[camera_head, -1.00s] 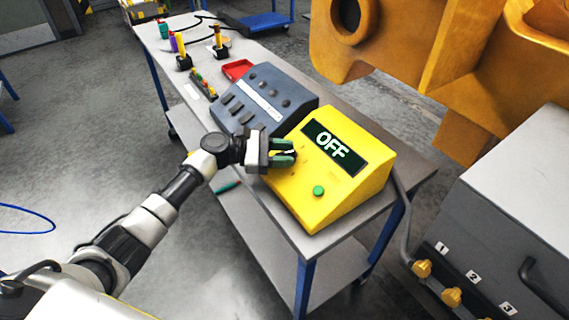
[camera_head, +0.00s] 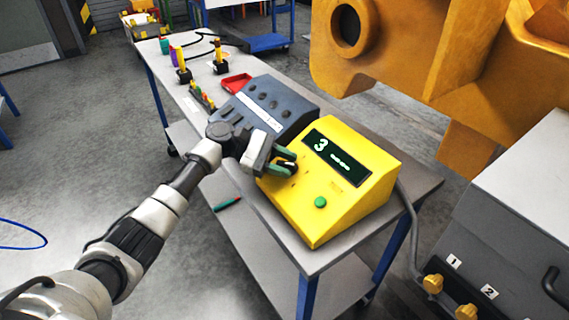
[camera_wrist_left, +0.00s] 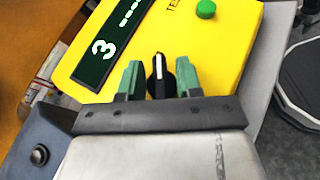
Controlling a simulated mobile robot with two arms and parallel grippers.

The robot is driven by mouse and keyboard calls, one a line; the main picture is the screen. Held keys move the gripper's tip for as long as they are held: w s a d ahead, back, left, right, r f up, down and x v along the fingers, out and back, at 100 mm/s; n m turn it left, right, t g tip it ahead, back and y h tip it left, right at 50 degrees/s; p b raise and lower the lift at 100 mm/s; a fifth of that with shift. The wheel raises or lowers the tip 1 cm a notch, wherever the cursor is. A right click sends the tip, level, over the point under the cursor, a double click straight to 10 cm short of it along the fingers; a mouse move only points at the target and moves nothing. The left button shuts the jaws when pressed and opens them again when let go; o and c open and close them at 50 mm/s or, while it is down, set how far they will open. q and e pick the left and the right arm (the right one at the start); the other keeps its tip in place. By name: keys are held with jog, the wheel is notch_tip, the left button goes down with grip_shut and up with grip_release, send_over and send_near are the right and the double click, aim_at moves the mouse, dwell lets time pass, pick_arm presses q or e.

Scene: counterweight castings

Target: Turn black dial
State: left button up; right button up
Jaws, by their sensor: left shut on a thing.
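The yellow control box (camera_head: 345,205) stands on the cart's top. Its dark display (camera_head: 336,158) reads "3" followed by dashes, and the same display shows in the left wrist view (camera_wrist_left: 105,45). The black dial (camera_wrist_left: 160,78), with a white pointer line, is on the box's sloped face. My left gripper (camera_head: 287,163) has its green fingers on either side of the dial; in the left wrist view the fingers (camera_wrist_left: 160,80) are shut on it. In the head view the fingers mostly hide the dial. My right gripper is not in view.
A green button (camera_head: 320,202) is on the box's face. A grey control box (camera_head: 272,105) stands close behind my left gripper. A red tray (camera_head: 236,83) lies farther back. Yellow castings (camera_head: 440,60) hang at the upper right. A grey cabinet with yellow knobs (camera_head: 433,284) stands at right.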

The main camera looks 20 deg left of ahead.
pick_arm(q)
jog(key=o, duration=0.6)
jog(key=shift+c, duration=0.2)
jog(key=b+v, duration=0.2)
jog(key=v, duration=0.8)
jog(key=shift+a, duration=0.4)
jog(key=shift+r, duration=0.1)
